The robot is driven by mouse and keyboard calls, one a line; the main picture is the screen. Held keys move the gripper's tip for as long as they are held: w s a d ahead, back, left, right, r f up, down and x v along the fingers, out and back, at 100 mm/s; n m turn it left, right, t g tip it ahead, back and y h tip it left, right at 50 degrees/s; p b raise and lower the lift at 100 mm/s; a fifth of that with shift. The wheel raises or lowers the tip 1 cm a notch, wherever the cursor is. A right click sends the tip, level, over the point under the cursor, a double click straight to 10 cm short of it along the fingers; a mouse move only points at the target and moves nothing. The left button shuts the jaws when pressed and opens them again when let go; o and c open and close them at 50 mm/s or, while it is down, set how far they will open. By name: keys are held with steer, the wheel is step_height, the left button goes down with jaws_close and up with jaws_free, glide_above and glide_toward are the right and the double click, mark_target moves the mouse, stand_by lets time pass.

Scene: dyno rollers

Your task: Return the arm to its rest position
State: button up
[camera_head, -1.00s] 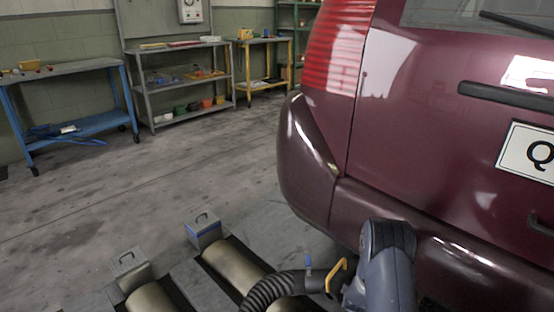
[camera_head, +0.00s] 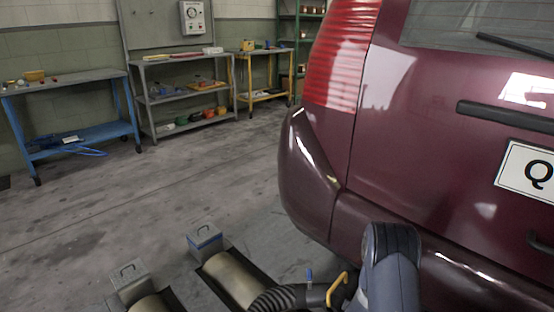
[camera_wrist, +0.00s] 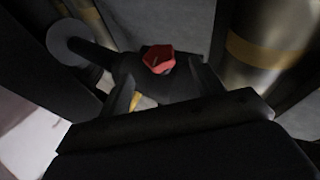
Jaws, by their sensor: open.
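Part of my arm (camera_head: 390,268) shows at the bottom of the head view, low in front of the maroon car's rear bumper. My gripper is out of sight there. In the wrist view my gripper (camera_wrist: 162,88) is open, with its two dark fingers apart. A dark fitting with a red knob (camera_wrist: 158,58) lies beyond and between the fingertips; I cannot tell whether they touch it.
The maroon car (camera_head: 430,130) fills the right side, very near my arm. Metal floor rollers (camera_head: 235,280) lie at lower left. A blue workbench (camera_head: 75,135), a grey shelf (camera_head: 185,95) and a yellow table (camera_head: 262,75) stand along the wall. The floor between is clear.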

steer(key=p+v, duration=0.2)
steer(key=v, duration=0.4)
steer(key=b+x, duration=0.5)
steer(key=x, duration=0.7)
steer(key=shift+f, duration=0.15)
steer(key=shift+s+t+h, duration=0.15)
steer(key=shift+t+h, duration=0.15)
steer(key=shift+t, duration=0.1)
steer(key=shift+n+t+h+b, duration=0.7)
steer(key=shift+t+h+b, duration=0.3)
steer(key=shift+t, duration=0.5)
steer(key=n+t+b, duration=0.1)
steer(key=t, duration=0.1)
steer(key=n+t+h+b, duration=0.1)
steer(key=t+b, duration=0.1)
steer(key=shift+t+h+b, duration=0.3)
steer(key=shift+t, duration=0.1)
steer(key=shift+s+a, duration=0.1)
steer(key=shift+s, duration=0.2)
steer(key=p+v, duration=0.4)
steer(key=v, duration=0.6)
steer(key=shift+s, duration=0.1)
